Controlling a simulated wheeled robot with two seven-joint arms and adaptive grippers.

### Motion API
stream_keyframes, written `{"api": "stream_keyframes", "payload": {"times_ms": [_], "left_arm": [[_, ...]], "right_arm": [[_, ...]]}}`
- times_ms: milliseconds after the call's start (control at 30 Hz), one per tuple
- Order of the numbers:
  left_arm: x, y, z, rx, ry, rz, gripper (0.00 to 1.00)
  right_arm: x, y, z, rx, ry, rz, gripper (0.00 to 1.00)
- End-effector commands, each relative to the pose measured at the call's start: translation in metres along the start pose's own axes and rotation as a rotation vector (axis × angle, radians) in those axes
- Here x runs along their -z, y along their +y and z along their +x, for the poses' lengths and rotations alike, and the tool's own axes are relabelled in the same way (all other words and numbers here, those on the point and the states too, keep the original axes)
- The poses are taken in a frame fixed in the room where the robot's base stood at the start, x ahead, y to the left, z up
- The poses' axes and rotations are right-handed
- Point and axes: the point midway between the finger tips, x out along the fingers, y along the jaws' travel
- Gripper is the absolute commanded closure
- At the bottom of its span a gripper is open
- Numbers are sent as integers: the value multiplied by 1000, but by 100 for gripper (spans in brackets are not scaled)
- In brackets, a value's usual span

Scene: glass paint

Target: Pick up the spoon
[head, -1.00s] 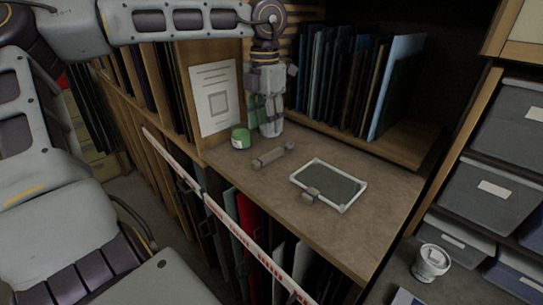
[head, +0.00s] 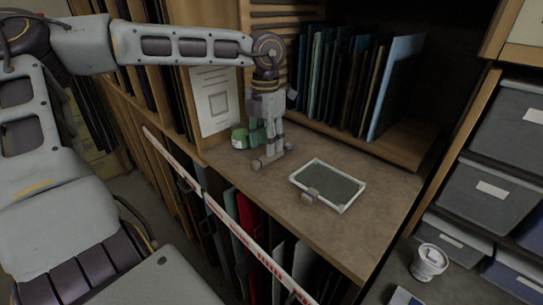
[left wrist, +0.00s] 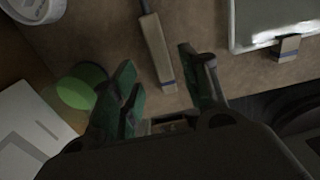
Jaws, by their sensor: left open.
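No clear spoon bowl shows. A slim tan-brown handled tool with grey ends lies on the brown worktop, its near-left end (head: 257,164) showing in the head view. I cannot tell whether it is the spoon. In the left wrist view, its pale brown shaft with a dark band (left wrist: 156,50) lies between the lines of my two fingers. My left gripper (head: 271,150) points down over this tool and hides part of it in the head view. Its green-padded fingers (left wrist: 163,88) stand apart with nothing gripped. My right gripper is out of view.
A green jar (head: 239,138) stands close left of my left gripper. A white-framed panel (head: 328,186) with a small grey clip lies to the right. Upright panels (head: 345,85) stand behind. The worktop's front right is clear. A white cup (head: 431,263) stands apart, lower right.

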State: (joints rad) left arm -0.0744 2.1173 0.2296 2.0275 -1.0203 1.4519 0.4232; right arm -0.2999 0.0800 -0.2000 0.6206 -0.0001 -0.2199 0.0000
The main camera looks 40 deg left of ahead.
Motion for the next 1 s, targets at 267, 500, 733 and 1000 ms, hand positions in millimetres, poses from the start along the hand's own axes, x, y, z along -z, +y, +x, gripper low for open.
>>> {"api": "stream_keyframes", "payload": {"times_ms": [267,500,733,1000], "left_arm": [[0,-3,28,1,2,1,55],[0,-3,40,0,-1,1,55],[0,-3,40,0,-1,1,55],[0,-3,40,0,-1,1,67]], "right_arm": [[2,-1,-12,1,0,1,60],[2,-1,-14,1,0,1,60],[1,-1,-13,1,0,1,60],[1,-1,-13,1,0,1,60]]}}
